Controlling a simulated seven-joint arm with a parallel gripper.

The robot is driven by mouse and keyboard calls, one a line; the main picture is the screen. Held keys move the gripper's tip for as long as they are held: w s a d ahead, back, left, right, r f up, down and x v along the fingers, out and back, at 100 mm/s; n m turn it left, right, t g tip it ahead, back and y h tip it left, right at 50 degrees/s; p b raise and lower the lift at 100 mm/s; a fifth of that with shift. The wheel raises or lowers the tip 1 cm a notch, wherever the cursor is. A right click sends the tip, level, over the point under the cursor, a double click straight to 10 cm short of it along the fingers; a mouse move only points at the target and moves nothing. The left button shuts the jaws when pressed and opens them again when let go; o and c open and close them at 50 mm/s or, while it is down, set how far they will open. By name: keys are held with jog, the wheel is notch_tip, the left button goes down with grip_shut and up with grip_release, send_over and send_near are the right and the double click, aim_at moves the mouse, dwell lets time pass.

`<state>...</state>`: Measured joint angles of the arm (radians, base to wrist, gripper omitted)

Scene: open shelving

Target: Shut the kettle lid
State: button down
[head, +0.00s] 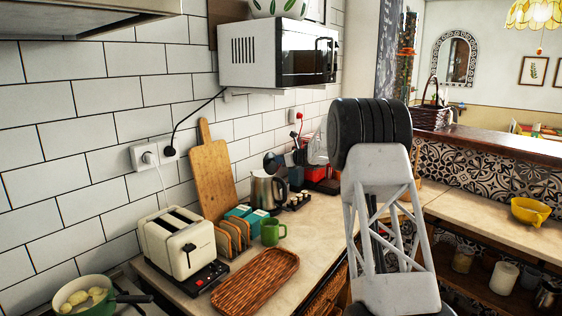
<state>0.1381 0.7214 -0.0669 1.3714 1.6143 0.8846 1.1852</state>
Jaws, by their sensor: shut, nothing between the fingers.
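The kettle (263,191) stands on the counter by the tiled wall, in the middle of the head view. It has a shiny metal body and a dark handle on its right side. A dark round piece, which looks like its lid (271,162), stands up tilted above the kettle's top, so the lid appears open. It is small in view, and its hinge cannot be made out. My arm rises at the right of the view, apart from the kettle. My gripper's fingers do not show.
A cream toaster (178,243), a toast rack (232,236), a green mug (272,232) and a wicker tray (256,280) stand in front of the kettle. A cutting board (212,175) leans behind. A microwave (279,52) hangs above. Some counter right of the mug is clear.

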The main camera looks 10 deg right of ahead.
aim_at(271, 156)
jog(key=shift+w+a+r+g+h, duration=0.25)
jog(key=shift+w+a+g+h, duration=0.25)
jog(key=shift+g+h, duration=0.1)
jog(key=shift+w+a+r+g+h, duration=0.25)
jog(key=shift+w+a+g+h, duration=0.25)
jog(key=shift+g+h, duration=0.1)
jog(key=shift+w+a+g+h, duration=0.55)
jog(key=shift+g+h, duration=0.25)
jog(key=shift+w+a+f+g+h, duration=0.2)
jog(key=shift+w+a+g+h, duration=0.25)
jog(key=shift+w+g+h, duration=0.1)
jog(key=shift+w+a+f+g+h, duration=0.15)
jog(key=shift+w+a+g+h, duration=0.3)
jog(key=shift+g+h, duration=0.1)
jog(key=shift+w+a+f+g+h, duration=0.4)
jog(key=shift+w+a+g+h, duration=0.2)
jog(key=shift+g+h, duration=0.3)
jog(key=shift+w+a+f, duration=0.75)
jog(key=shift+a+f, duration=0.05)
jog(key=shift+f, duration=0.2)
jog(key=shift+a+f, duration=0.1)
jog(key=shift+f, duration=0.15)
